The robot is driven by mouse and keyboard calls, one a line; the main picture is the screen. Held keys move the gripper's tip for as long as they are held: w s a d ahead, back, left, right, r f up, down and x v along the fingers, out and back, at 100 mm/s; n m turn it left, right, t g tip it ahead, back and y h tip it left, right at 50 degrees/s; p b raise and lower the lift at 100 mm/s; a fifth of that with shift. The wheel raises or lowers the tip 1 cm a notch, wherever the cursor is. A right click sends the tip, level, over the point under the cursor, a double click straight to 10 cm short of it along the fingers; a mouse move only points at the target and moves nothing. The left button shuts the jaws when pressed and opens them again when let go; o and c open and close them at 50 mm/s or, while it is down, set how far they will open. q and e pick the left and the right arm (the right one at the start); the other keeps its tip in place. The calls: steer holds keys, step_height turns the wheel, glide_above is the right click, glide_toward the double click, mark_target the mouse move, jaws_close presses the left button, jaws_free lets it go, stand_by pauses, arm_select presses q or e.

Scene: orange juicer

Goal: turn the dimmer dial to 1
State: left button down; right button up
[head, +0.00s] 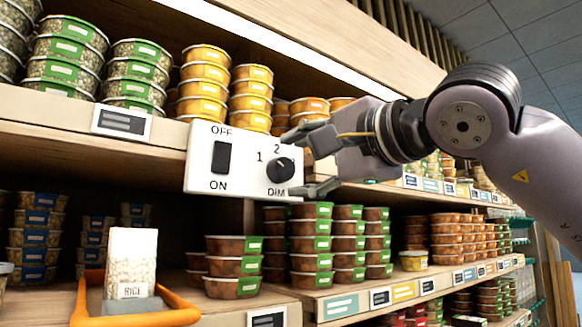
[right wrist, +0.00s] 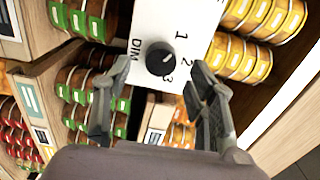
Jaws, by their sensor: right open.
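The white dimmer panel (head: 240,180) is fixed at the shelf edge, with a black ON/OFF switch (head: 222,157) and a round black dial (head: 281,170). The numbers 1 and 2 show above the dial in the head view. The dial (right wrist: 160,58) also shows in the right wrist view, with 1, 2 and 3 around it; its exact setting is too small to read surely. My right gripper (head: 302,163) is open at the panel's right side. In the right wrist view, its fingers (right wrist: 159,72) are apart on either side of the dial; contact cannot be told. My left gripper is not in view.
Shelves of stacked tubs surround the panel, with yellow tubs (head: 204,86) above and green-labelled tubs (head: 312,238) below. A rice box (head: 131,265) stands at lower left by an orange frame (head: 178,313). Open aisle space lies at right.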

steer(key=v, duration=0.9)
